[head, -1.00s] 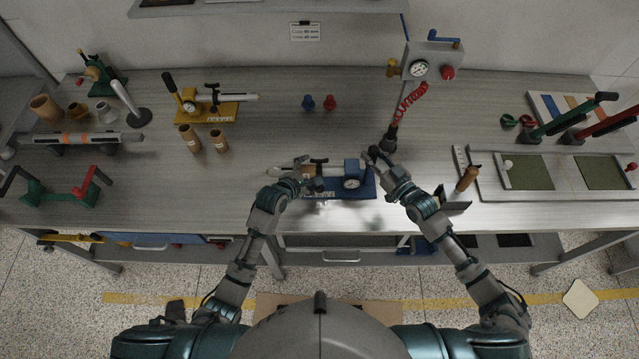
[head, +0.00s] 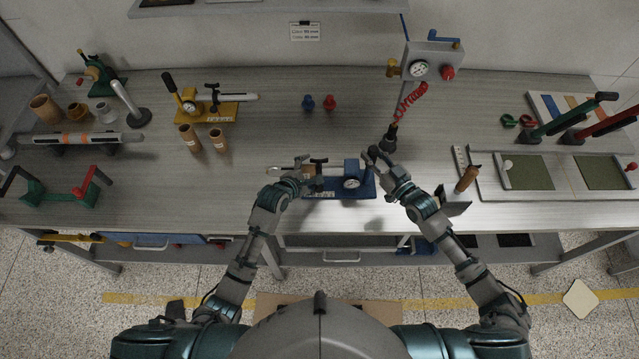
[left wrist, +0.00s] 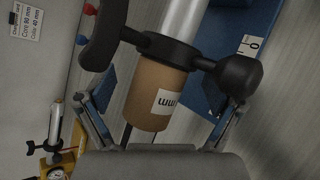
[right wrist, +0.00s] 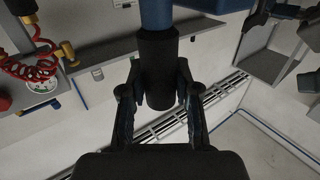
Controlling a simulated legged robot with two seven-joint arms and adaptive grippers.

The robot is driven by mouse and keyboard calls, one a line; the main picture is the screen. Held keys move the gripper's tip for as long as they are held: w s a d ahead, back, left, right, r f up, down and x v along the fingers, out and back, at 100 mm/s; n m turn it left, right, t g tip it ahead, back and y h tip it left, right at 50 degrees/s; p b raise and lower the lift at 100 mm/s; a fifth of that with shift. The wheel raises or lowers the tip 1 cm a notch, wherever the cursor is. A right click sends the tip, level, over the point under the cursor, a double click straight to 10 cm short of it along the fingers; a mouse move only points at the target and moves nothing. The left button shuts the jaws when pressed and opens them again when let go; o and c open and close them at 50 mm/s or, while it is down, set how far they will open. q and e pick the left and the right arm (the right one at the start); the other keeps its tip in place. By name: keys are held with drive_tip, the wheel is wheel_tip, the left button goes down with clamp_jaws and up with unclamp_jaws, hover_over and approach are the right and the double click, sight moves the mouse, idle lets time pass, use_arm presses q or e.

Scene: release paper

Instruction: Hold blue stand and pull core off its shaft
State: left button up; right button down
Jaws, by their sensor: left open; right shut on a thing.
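The blue stand (head: 338,187) lies on the bench in front of me, with a gauge on its blue block. Its silver shaft points left. The brown cardboard core (left wrist: 156,95) sits around the shaft in the left wrist view, below a black clamp (left wrist: 165,48) with rounded ends. My left gripper (head: 304,177) is open at the core; in the left wrist view its fingers (left wrist: 165,108) stand on either side of the core, apart from it.
A yellow stand (head: 215,112) with loose brown cores (head: 190,138) is at the back left. Red and blue plugs (head: 318,103) stand behind the blue stand. A gauge post with a red coiled hose (head: 408,104) rises behind my right gripper. Trays (head: 525,172) lie at right.

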use_arm(q)
drive_tip(key=v, duration=1.2)
drive_tip(key=shift+f, duration=0.1)
drive_tip(key=shift+c, duration=0.2)
drive_tip(key=shift+m+h, duration=0.4)
drive_tip(key=shift+h, duration=0.5)
drive_tip(key=x, duration=0.3)
drive_tip(key=a+x, duration=0.1)
drive_tip(key=x, duration=0.2)
drive_tip(key=a+f+x, duration=0.1)
drive_tip(key=x, duration=0.3)
drive_tip(key=shift+w+f, duration=0.1)
drive_tip(key=shift+w, duration=0.3)
drive_tip(key=c, duration=1.3)
